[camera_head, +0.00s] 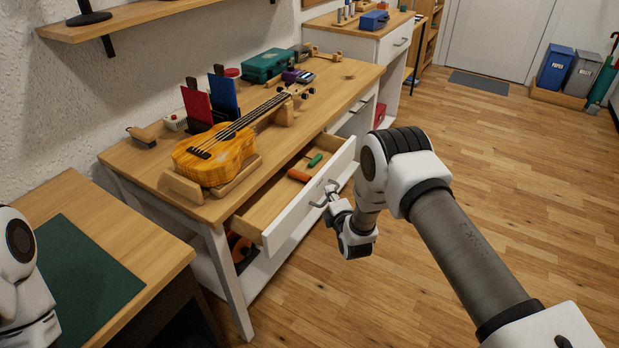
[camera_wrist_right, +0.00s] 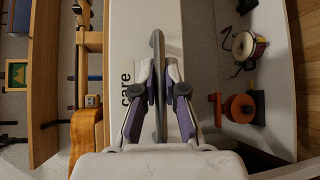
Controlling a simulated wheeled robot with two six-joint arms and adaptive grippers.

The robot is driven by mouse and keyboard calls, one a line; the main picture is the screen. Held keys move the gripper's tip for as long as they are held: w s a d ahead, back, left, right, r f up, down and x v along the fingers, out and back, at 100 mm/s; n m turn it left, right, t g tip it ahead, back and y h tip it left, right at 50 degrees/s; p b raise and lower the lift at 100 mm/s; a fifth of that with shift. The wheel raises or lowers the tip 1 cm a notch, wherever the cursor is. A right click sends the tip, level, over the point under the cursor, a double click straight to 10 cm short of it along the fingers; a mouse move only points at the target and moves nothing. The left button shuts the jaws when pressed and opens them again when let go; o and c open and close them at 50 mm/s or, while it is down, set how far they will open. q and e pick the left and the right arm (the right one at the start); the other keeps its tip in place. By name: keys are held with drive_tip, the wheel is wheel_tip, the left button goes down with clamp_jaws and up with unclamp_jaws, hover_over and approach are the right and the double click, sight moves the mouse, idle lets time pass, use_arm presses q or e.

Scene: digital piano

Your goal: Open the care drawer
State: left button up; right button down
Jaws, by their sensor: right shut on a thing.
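The care drawer (camera_head: 281,233) is pulled partway out of the wooden-topped workbench, with its inside showing. Its white front carries a grey bar handle (camera_head: 325,195). In the right wrist view the front bears the word "care" and the handle (camera_wrist_right: 158,45) runs between my fingers. My right gripper (camera_head: 332,191) is shut on this handle; it also shows in the wrist view (camera_wrist_right: 159,78). An orange-handled item (camera_head: 299,175) and a green item (camera_head: 315,160) lie in the drawer. My left gripper is out of view.
A ukulele (camera_head: 225,147) rests on a wooden stand on the workbench (camera_head: 130,160). A desk with a green mat (camera_head: 85,275) stands at the near left. Open wooden floor (camera_head: 480,185) lies to the right of the drawer.

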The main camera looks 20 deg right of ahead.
drive_tip(key=s+d+p, duration=0.5)
drive_tip(key=s+d, duration=0.3)
drive_tip(key=s, duration=0.3)
drive_tip(key=shift+s+d, duration=0.15)
drive_tip(key=shift+d, duration=0.2)
drive_tip(key=c, duration=1.2)
unclamp_jaws()
drive_tip(key=v, duration=1.2)
drive_tip(key=shift+f, duration=0.1)
